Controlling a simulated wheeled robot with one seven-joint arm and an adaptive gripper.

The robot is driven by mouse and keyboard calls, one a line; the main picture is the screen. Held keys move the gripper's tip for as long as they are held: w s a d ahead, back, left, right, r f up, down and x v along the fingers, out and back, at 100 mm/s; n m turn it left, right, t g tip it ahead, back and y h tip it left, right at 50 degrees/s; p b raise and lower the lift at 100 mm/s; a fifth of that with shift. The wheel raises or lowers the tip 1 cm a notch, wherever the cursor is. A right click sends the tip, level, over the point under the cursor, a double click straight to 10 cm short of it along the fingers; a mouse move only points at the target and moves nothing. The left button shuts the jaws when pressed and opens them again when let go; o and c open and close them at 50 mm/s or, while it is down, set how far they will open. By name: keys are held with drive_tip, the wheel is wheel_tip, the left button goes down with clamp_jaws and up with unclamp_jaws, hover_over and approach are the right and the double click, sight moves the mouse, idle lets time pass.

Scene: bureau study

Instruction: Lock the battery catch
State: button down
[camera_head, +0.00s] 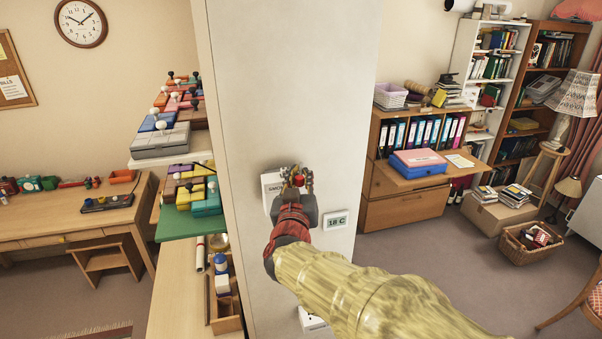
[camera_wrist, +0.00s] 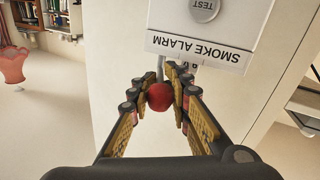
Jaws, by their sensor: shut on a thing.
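The smoke alarm (camera_wrist: 204,28) is a white box on a pale pillar, with a "SMOKE ALARM" label and a round grey TEST button (camera_wrist: 204,8); it appears upside down in the wrist view. In the head view the alarm (camera_head: 270,188) is partly hidden behind my gripper (camera_head: 297,180). A red ball-shaped knob (camera_wrist: 160,96) on a thin grey stem sits at the alarm's label edge; I take it as the battery catch. My gripper (camera_wrist: 160,92) is shut on this knob, one finger on each side. Small lettering beside the stem is mostly hidden by the fingers.
A thermostat reading 18 C (camera_head: 336,221) is on the pillar just right of my gripper. A white fitting (camera_head: 312,317) is lower on the pillar. Shelves with coloured boxes (camera_head: 172,140) stand close on the left. A wooden cabinet with binders (camera_head: 420,135) is on the right.

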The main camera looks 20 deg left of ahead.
drive_tip(key=c, duration=1.7)
unclamp_jaws()
drive_tip(key=shift+o, duration=0.6)
drive_tip(key=shift+d+f+y+b, duration=0.2)
drive_tip(key=shift+y+b, duration=0.1)
drive_tip(key=shift+b, duration=0.7)
drive_tip(key=shift+w+n+y+b, duration=0.1)
drive_tip(key=shift+n+y+b, duration=0.25)
drive_tip(key=shift+b, duration=0.25)
drive_tip(key=shift+d+f+n+g+y+b, duration=0.1)
drive_tip(key=shift+d+n+g+y+b, duration=0.2)
drive_tip(key=shift+b, duration=0.7)
drive_tip(key=y+b, duration=0.1)
drive_tip(key=b, duration=0.2)
drive_tip(key=shift+w+n+g, duration=0.1)
drive_tip(key=shift+n+g, duration=0.2)
drive_tip(key=shift+n, duration=0.05)
